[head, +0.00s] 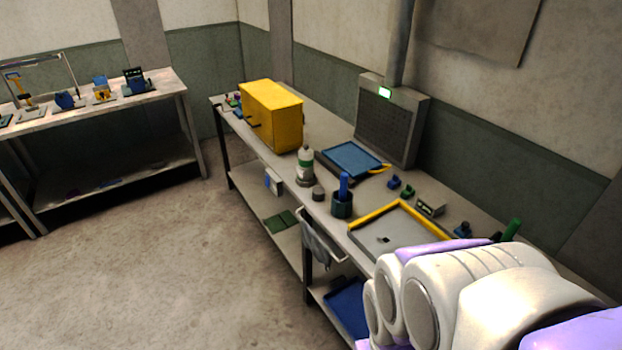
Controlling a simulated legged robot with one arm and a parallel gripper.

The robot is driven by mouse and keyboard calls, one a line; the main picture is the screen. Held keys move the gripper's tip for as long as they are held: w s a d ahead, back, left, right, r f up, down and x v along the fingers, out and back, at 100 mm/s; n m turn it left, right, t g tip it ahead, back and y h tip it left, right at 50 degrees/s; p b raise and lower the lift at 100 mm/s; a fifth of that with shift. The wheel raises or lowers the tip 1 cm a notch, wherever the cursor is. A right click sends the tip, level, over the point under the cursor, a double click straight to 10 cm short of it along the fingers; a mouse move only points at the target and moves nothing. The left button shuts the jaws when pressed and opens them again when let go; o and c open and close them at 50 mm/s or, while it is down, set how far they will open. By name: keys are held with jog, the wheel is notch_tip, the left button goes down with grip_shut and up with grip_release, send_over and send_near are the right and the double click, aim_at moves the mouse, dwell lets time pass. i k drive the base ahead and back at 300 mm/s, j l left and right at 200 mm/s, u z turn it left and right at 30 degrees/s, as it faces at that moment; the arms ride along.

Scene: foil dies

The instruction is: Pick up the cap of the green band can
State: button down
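The can with a green band (305,168) stands upright on the workbench, right of the yellow cabinet and near the front edge. It is pale grey with a narrow top. My white and purple arm links fill the lower right corner. My gripper is not in view, so its state and hold are hidden.
The bench also holds a yellow cabinet (272,115), a blue tray (352,158), a dark cup with a blue handle (342,204) and a yellow-edged tray (368,238). A grey filter box (385,130) stands behind. A cloth (318,246) hangs at the front. The floor (170,265) is clear.

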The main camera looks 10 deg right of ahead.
aim_at(317, 192)
jog(key=i+j+z, duration=0.15)
jog(key=i+j, duration=0.3)
jog(key=i+j+z, duration=0.1)
jog(key=i+j, duration=0.45)
jog(key=i+j+z, duration=0.15)
jog(key=i+j, duration=0.3)
jog(key=i+j+z, duration=0.15)
jog(key=i+j, duration=0.3)
jog(key=j, duration=0.25)
